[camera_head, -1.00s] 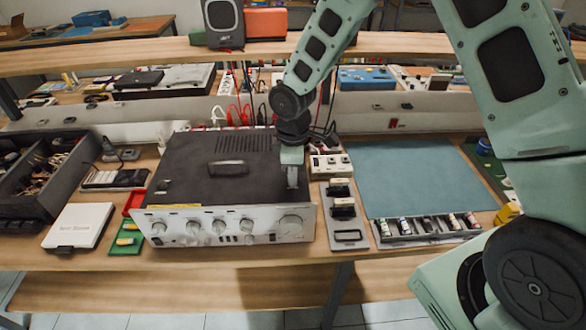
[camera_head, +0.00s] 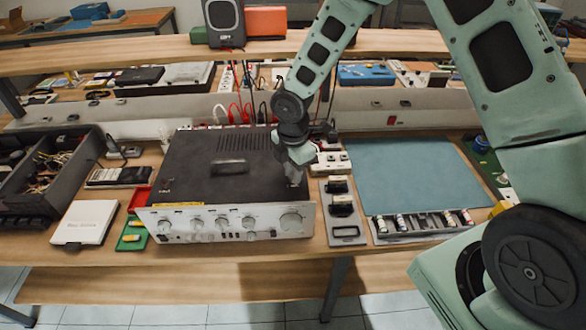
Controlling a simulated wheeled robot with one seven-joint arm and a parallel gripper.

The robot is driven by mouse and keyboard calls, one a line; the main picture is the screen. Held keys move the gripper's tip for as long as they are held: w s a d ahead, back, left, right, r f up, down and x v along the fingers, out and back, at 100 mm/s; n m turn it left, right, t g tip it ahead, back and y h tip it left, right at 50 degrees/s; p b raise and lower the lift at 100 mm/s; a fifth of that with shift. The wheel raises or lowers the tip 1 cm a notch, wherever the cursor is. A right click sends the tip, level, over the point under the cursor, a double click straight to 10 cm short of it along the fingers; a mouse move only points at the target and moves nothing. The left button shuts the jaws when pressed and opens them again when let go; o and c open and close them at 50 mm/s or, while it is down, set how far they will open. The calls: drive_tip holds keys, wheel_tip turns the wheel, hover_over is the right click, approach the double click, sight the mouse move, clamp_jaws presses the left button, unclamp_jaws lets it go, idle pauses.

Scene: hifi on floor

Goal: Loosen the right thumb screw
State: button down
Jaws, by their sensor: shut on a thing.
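A hi-fi amplifier (camera_head: 220,165) with a black top and a silver front panel of knobs stands on the workbench. My gripper (camera_head: 297,180) points down at the right side of its top, towards the front. The gripper is shut, with its fingertips low against the top cover. The right thumb screw is hidden between the fingers or too small to make out. A dark handle-like part (camera_head: 229,167) shows on the middle of the top.
A grey tray with black parts (camera_head: 347,233) stands just right of the amplifier, and a blue mat (camera_head: 420,175) lies beyond it. A white box (camera_head: 86,222), a green tray (camera_head: 133,234) and a dark bin (camera_head: 75,180) are on the left. A shelf (camera_head: 400,44) runs behind.

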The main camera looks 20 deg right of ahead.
idle(0.5)
drive_tip(key=c, duration=1.3)
unclamp_jaws()
drive_tip(key=shift+r, duration=0.1)
wheel_tip(320, 180, up, 17)
drive_tip(key=shift+r+b, duration=0.15)
drive_tip(key=shift+b, duration=0.9)
drive_tip(key=s+a+f+m+b, duration=0.1)
drive_tip(key=s+m, duration=0.3)
drive_tip(key=s, duration=0.5)
drive_tip(key=s+a+f+m+b, duration=0.1)
drive_tip(key=s+a+m, duration=0.2)
drive_tip(key=s, duration=0.6)
drive_tip(key=s+a+m+b, duration=0.1)
drive_tip(key=s+a+m, duration=0.1)
drive_tip(key=s+m, duration=0.4)
drive_tip(key=shift+s+a+f+y, duration=0.1)
drive_tip(key=shift+s+f+y, duration=0.1)
drive_tip(key=shift+s, duration=0.6)
drive_tip(key=shift+s+f+y, duration=0.1)
drive_tip(key=shift+s+f, duration=0.1)
drive_tip(key=shift+s, duration=0.55)
